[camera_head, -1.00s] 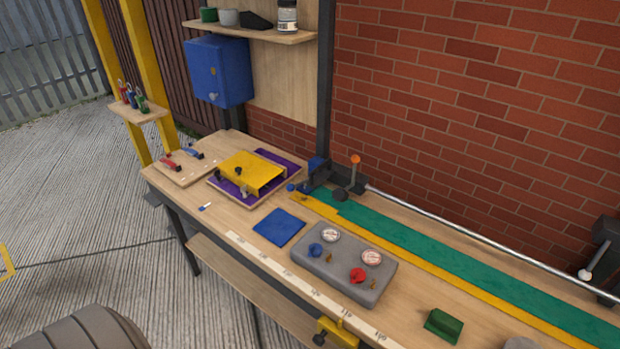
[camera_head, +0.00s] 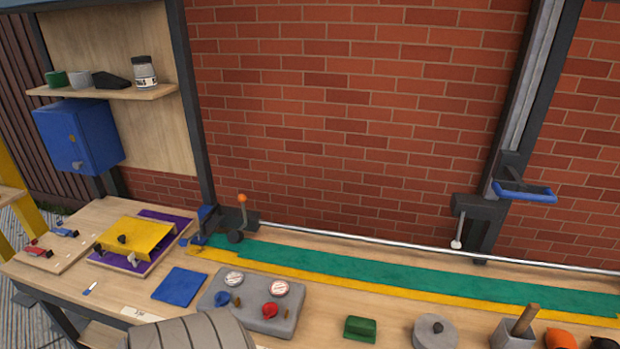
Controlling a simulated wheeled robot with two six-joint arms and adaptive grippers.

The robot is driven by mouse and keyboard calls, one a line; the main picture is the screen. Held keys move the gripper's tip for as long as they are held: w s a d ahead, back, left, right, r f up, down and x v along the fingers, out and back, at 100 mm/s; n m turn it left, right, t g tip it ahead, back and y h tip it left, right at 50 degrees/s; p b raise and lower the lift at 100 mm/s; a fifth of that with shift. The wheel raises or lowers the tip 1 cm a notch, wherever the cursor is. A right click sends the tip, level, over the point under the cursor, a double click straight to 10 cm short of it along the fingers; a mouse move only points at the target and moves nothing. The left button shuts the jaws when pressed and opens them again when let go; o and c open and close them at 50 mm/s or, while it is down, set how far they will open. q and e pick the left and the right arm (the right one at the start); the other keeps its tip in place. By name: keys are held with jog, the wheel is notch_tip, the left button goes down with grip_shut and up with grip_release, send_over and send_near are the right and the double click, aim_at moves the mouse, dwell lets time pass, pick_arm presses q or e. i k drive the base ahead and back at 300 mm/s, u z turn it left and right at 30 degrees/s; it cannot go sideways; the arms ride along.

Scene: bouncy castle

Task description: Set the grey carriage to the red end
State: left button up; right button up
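No part that I can clearly name the grey carriage shows, and I see no red end. A thin metal rod (camera_head: 360,246) runs along the wall at the back of the bench. A dark bracket with an orange-knobbed lever (camera_head: 242,212) stands at its left. A dark block (camera_head: 480,207) with a white-knobbed lever (camera_head: 457,232) stands at the right, by a grey vertical rail (camera_head: 530,80). A blue handle (camera_head: 525,193) on a dark mount sits on this rail.
The bench carries a yellow plate (camera_head: 135,238) on a purple board, a blue square (camera_head: 180,286), a grey control box (camera_head: 255,303), a green block (camera_head: 359,328) and a round grey weight (camera_head: 435,332). A green strip (camera_head: 400,275) runs along it. A blue cabinet (camera_head: 78,137) hangs left.

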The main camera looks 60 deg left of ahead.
aim_at(227, 216)
jog(key=z, duration=0.7)
jog(key=k, duration=1.25)
jog(key=u, duration=1.65)
jog(key=i, duration=0.3)
jog(key=z, duration=0.05)
